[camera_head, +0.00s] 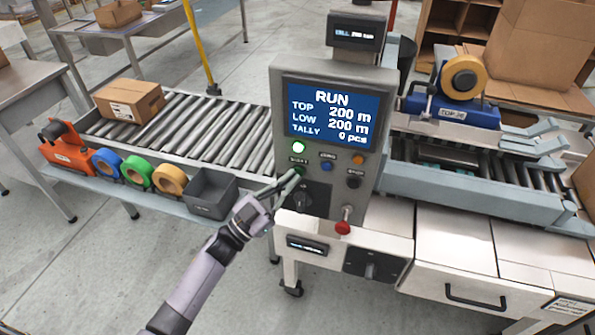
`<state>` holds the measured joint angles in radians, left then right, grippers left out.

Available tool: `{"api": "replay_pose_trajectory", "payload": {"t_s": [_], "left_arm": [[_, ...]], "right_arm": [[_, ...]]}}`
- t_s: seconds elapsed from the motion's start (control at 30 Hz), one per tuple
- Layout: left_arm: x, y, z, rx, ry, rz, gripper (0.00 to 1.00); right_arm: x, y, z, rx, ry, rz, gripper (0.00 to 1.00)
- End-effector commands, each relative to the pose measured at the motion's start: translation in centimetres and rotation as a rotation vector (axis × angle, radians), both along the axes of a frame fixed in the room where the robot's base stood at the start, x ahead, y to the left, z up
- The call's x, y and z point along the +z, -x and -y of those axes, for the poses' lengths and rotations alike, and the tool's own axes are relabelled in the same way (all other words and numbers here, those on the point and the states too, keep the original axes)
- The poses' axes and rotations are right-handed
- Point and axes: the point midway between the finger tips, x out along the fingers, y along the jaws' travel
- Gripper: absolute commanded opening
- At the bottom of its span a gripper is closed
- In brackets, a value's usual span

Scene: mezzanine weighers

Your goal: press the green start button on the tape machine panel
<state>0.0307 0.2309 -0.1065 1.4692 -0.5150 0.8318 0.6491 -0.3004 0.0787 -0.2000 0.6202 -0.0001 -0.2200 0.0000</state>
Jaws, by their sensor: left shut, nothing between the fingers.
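The tape machine panel (279,165) is a grey upright box in the middle of the head view. Its blue screen (331,116) reads RUN, TOP 200 m, LOW 200 m, TALLY 0 pcs. A bright green lamp (299,147) is lit below the screen. The green start button (299,170) sits under that lamp, mostly hidden by my fingertips. My left gripper (294,178) is shut and empty, its tips at the button. I cannot tell whether they touch it. A blue button (327,166) and a dark button (353,181) are to the right. My right gripper is not in view.
A roller conveyor (195,130) on the left bears a cardboard box (129,100). Tape rolls and a grey bin (211,193) line its front shelf. The tape head (455,108) stands right. Floor at lower left is clear.

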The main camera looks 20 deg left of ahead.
Motion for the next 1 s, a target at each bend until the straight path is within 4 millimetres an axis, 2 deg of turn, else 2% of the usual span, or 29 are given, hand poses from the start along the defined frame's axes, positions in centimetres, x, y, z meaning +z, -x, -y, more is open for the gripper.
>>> {"api": "replay_pose_trajectory", "payload": {"t_s": [0.13, 0.53, 1.0], "left_arm": [[0.1, 0.8, 0.0, -0.001, 0.0, -0.001, 0.0], [0.0, 1.3, 0.0, -0.001, -0.001, -0.002, 0.0], [0.1, 5.6, -0.2, -0.001, -0.001, -0.002, 0.0]], "right_arm": [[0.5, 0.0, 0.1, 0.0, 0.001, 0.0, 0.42], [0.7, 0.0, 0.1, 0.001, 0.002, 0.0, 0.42], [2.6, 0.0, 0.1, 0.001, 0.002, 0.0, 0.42]]}}
